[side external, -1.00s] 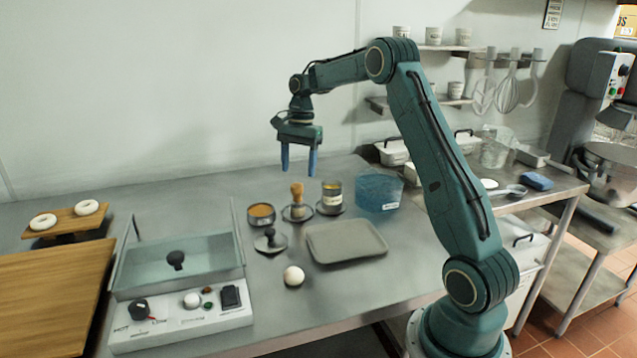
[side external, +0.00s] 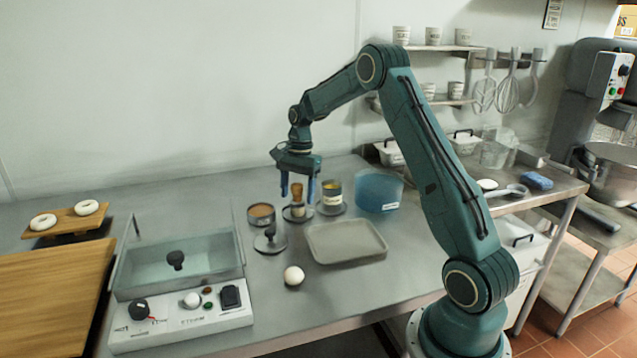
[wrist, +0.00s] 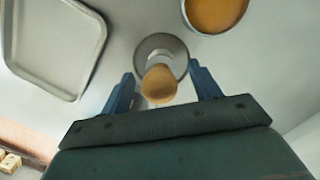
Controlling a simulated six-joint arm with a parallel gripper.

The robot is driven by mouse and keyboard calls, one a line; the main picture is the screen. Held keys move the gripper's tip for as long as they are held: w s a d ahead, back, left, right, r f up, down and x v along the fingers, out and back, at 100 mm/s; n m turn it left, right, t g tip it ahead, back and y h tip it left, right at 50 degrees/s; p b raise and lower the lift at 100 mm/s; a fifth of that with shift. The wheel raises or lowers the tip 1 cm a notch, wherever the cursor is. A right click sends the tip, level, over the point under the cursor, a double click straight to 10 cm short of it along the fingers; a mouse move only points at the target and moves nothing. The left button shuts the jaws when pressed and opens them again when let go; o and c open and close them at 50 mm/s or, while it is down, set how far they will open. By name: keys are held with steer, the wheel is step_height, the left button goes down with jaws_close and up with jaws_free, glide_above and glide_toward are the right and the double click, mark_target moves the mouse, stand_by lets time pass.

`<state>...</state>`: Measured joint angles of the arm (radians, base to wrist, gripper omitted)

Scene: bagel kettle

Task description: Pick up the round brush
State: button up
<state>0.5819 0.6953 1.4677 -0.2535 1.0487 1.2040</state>
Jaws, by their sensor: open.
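The round brush (side external: 298,193) stands upright on a small round dish (side external: 297,214), its tan wooden handle pointing up. In the wrist view the rounded top of the brush (wrist: 159,84) shows in the middle, with the grey dish (wrist: 165,42) around its base. My gripper (side external: 298,198) is open, pointing down, with its two blue fingers on either side of the handle. In the wrist view the fingers (wrist: 160,76) show left and right of the handle, with visible gaps. The lower part of the brush is partly hidden by its top in that view.
Close by stand a brown-filled tin (side external: 261,213), a labelled can (side external: 332,195), a blue tub (side external: 379,191) and a black-knobbed piece (side external: 269,239). In front are a grey tray (side external: 346,257) and a white ball (side external: 293,276).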

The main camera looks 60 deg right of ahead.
steer(key=shift+a+f, duration=0.1)
steer(key=shift+f, duration=0.7)
steer(key=c, duration=1.1)
steer(key=shift+r, duration=5.05)
